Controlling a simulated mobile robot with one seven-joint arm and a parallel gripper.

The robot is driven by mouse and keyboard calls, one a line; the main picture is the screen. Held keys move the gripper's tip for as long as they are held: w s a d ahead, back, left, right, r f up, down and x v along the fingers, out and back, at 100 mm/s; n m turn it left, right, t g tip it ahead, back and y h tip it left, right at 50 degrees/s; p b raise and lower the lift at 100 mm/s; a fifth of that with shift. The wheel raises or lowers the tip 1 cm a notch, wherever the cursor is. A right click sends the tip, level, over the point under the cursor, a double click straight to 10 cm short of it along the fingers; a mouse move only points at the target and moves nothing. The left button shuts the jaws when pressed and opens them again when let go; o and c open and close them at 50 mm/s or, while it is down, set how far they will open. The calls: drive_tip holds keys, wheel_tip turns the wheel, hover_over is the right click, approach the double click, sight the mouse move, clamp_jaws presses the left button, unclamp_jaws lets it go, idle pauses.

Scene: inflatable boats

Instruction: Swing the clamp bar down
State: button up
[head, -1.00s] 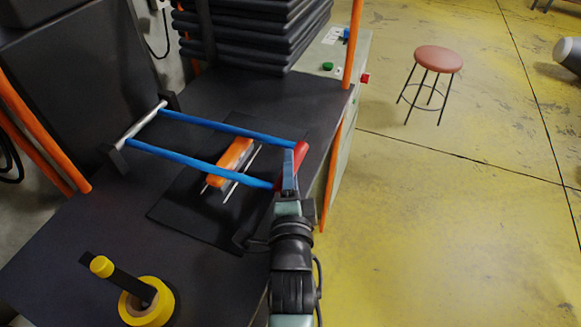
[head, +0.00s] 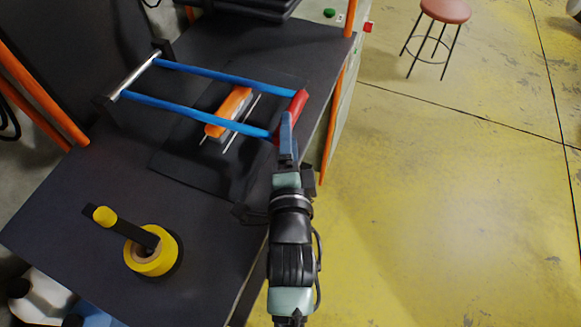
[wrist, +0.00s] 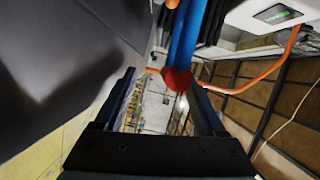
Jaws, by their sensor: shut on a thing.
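The clamp bar is a frame of two blue arms (head: 200,115) with a red grip (head: 297,103) across their near ends. Its far ends meet a silver rod (head: 138,77) held by dark brackets on the bench. The arms extend over a dark mat, with an orange block (head: 229,110) showing between them. How high the bar stands above the mat is hard to tell. My gripper (head: 287,132) is shut on the red grip at its near end. In the wrist view, the red end (wrist: 177,79) shows between my fingers, with a blue arm behind it.
A yellow tape roll (head: 152,250) and a dark lever with a yellow knob (head: 105,216) are at the bench's front left. Orange posts stand at the sides. A red stool (head: 445,12) stands on the open yellow floor at right.

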drive_tip(key=s, duration=0.9)
drive_tip(key=shift+s+r, duration=0.25)
drive_tip(key=shift+r, duration=0.05)
